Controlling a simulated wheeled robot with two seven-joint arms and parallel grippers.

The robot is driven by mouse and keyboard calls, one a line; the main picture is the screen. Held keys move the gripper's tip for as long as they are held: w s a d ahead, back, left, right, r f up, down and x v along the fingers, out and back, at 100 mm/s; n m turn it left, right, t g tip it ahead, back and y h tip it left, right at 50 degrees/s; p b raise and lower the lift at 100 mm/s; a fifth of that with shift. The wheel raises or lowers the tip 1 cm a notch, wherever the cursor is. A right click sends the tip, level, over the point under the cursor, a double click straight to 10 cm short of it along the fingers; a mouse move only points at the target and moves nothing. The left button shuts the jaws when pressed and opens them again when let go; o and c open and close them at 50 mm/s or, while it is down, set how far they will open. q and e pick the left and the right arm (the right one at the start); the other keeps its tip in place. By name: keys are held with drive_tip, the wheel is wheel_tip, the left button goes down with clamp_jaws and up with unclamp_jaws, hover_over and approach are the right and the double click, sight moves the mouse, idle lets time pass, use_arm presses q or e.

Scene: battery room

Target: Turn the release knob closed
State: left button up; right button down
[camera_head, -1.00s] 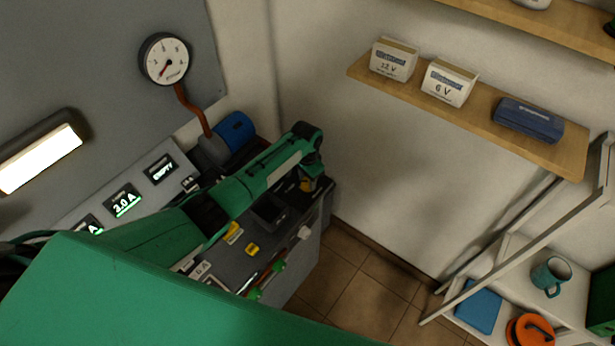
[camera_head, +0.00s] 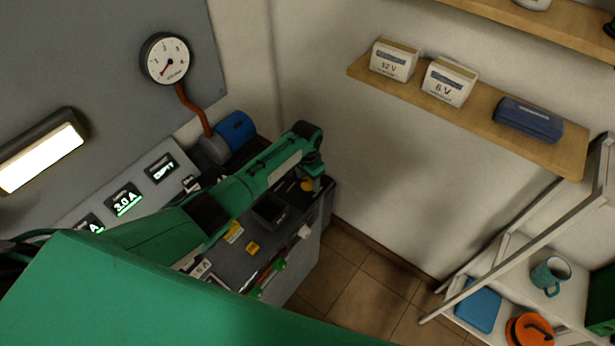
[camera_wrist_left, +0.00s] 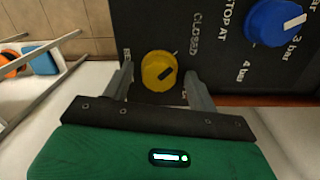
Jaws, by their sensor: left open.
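In the left wrist view the knob (camera_wrist_left: 156,74) sits on a black panel (camera_wrist_left: 150,20), beside the word CLOSED; another label is partly hidden by a finger. My right gripper is not in view.
A blue knob (camera_wrist_left: 275,22) with bar markings is close by on the panel. In the head view a pressure gauge (camera_head: 166,58) hangs on the wall, above a blue cylinder (camera_head: 236,130). A wooden shelf (camera_head: 566,160) and a white rack (camera_head: 600,205) stand to the right.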

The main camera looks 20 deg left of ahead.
sight(307, 179)
use_arm(q)
drive_tip(key=shift+r, duration=0.1)
wheel_tip(307, 179, up, 14)
drive_tip(key=b, duration=0.3)
drive_tip(key=shift+a, duration=0.15)
drive_tip(key=shift+f, duration=0.25)
